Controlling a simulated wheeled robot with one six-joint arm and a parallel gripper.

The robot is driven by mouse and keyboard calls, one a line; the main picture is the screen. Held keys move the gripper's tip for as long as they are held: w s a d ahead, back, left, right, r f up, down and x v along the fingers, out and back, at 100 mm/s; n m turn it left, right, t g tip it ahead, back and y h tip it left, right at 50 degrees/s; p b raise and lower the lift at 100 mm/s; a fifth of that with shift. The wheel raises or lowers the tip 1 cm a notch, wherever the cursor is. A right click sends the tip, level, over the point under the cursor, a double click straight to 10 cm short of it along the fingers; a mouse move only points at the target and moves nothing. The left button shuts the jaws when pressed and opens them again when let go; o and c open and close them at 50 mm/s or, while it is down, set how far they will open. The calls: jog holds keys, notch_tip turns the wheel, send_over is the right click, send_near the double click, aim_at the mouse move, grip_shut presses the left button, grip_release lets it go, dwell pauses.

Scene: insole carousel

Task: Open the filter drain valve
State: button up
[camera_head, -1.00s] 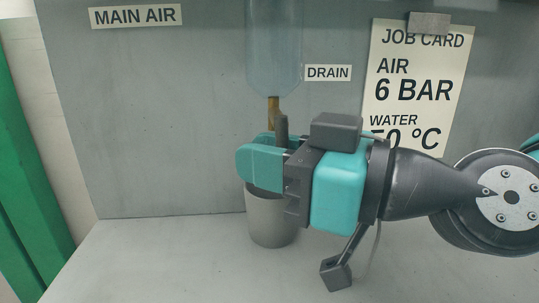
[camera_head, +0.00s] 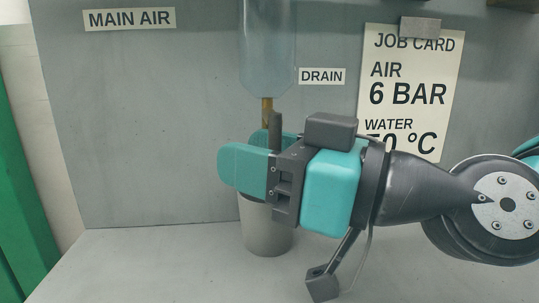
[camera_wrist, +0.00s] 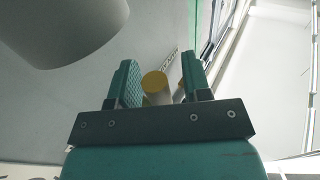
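The clear filter bowl (camera_head: 267,45) hangs on the grey panel beside the DRAIN label (camera_head: 321,76). A brass drain stem (camera_head: 267,111) comes down from its underside. A dark upright lever-like piece (camera_head: 275,130) shows next to the stem, its lower part hidden by my gripper. My gripper (camera_head: 248,158) is open, below the bowl and above the cup. In the wrist view, a round yellow end (camera_wrist: 155,82) of a pale cylinder shows between the fingers of my gripper (camera_wrist: 161,75), with gaps on both sides. I cannot tell how deep it lies between them.
A grey cup (camera_head: 265,232) stands on the bench under the drain and shows large in the wrist view (camera_wrist: 70,25). A job card (camera_head: 410,92) is on the panel at right, and a MAIN AIR label (camera_head: 129,19) at upper left. The bench left of the cup is clear.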

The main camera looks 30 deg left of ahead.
jog(key=shift+d, duration=0.1)
jog(key=w+d+b, duration=0.1)
jog(key=d, duration=1)
jog(key=shift+w+d+f, duration=0.2)
jog(key=shift+d+f, duration=0.2)
jog(key=shift+f, duration=0.05)
